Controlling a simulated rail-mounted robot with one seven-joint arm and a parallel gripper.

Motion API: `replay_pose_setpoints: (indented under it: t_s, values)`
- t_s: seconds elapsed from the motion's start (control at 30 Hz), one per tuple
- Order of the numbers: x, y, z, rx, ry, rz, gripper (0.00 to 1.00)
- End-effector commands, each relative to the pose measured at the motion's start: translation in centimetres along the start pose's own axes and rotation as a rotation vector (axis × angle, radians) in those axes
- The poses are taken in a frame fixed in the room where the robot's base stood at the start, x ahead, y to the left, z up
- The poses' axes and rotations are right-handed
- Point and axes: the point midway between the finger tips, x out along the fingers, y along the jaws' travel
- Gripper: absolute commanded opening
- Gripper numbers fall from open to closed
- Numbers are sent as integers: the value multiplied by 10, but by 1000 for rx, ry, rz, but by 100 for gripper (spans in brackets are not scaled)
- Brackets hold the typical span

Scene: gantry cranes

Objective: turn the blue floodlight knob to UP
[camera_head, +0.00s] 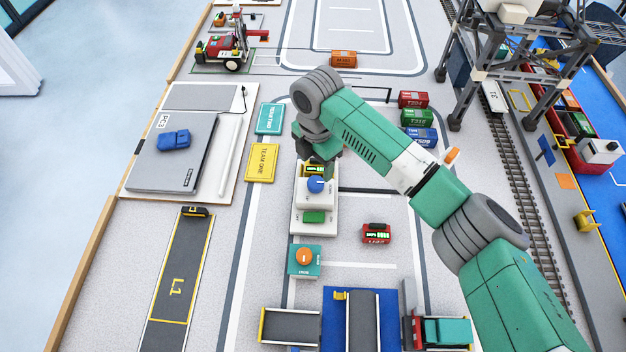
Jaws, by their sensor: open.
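The blue knob (316,184) is a round cap on a white control panel (299,222) near the middle of the table. Its pointer and any UP marking are too small to read. My gripper (318,166) hangs from the green arm just behind the knob, over the far end of the panel. The gripper is open, but its fingers are small and partly hidden by the wrist. I cannot tell whether they touch the knob. A green block or switch (313,217) sits on the near part of the same panel.
A teal box with an orange knob (304,258) stands in front of the panel. Yellow (261,163) and teal (269,118) team cards lie to the left. A gantry crane (490,75) stands at the back right.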

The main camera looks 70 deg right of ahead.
Motion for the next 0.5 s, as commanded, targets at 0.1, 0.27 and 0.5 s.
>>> replay_pose_setpoints:
  t_s: [0.1,0.27,0.5]
  values:
    - [27,-1,0,2,0,-3,60]
    - [56,0,0,2,0,0,60]
    - [71,0,-1,1,0,2,60]
